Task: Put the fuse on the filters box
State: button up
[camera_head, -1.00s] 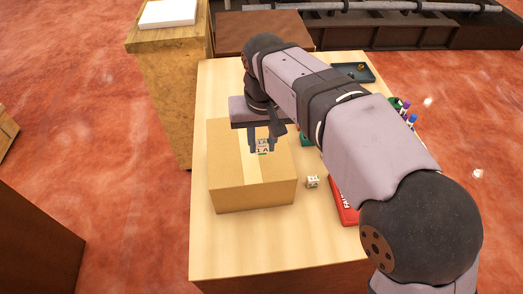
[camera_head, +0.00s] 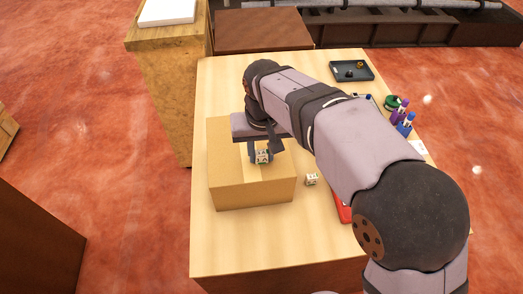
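The fuse (camera_head: 262,157), a small white cube with dark marks, is between the fingers of my gripper (camera_head: 262,152). My gripper points down over the top of the cardboard box (camera_head: 232,190) and appears shut on the fuse. I cannot tell whether the fuse touches the box top. The box is closed, with a paler tape strip along its lid. No filters label is readable on it. My arm hides part of its far right side.
A similar white cube (camera_head: 311,180) lies on the wooden table (camera_head: 230,250) right of the box. A red item (camera_head: 344,208) is partly behind my arm. A dark tray (camera_head: 352,71) and a pen holder (camera_head: 403,122) stand farther right. The table's front left is clear.

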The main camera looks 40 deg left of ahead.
jog(key=shift+o, duration=1.4)
jog(key=shift+r, duration=0.15)
jog(key=shift+r, duration=0.55)
notch_tip(320, 180, up, 11)
jog(key=s+d+b, duration=0.1)
jog(key=shift+s+d, duration=0.15)
jog(key=shift+f, duration=0.1)
